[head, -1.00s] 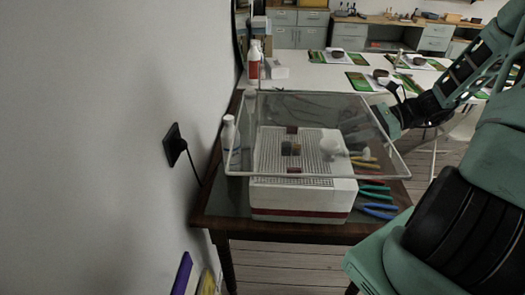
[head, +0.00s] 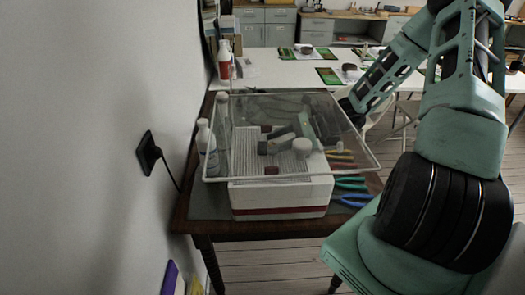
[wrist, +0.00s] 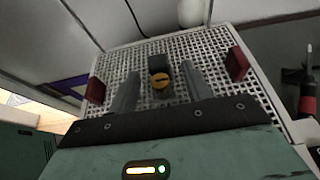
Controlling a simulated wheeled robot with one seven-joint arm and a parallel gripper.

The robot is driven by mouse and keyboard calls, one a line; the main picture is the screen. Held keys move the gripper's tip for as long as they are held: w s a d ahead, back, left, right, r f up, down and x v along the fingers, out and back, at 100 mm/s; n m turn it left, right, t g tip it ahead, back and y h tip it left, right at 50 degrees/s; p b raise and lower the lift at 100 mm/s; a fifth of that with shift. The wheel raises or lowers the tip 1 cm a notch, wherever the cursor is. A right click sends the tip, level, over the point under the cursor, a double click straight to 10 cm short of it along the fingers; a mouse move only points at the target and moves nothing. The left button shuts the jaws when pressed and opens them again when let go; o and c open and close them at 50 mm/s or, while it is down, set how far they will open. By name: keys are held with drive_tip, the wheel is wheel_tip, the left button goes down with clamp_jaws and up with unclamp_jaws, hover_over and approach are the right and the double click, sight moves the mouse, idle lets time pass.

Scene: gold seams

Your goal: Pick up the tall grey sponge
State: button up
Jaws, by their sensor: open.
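In the wrist view, a grey block that looks like the tall grey sponge (wrist: 157,61) stands on the white perforated top (wrist: 212,48). A small orange-brown piece with a dark slot (wrist: 160,81) shows directly in front of it. My gripper (wrist: 160,68) is open, with one finger on each side of these two pieces.
The clear sheet (head: 350,155) overhangs the box and my forearm reaches beneath it. Dark red blocks (wrist: 96,90) (wrist: 237,64) stand at either side of the gripper. A white knob-like object (head: 302,147) is close by. White bottles (head: 206,148) stand left; pliers (head: 352,183) lie right.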

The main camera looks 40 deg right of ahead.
drive_tip(key=x, duration=0.4)
drive_tip(key=shift+w+a+r, duration=0.1)
drive_tip(key=shift+a+r, duration=0.1)
drive_tip(key=shift+r, duration=0.1)
drive_tip(key=c, duration=1)
drive_tip(key=shift+c, duration=0.2)
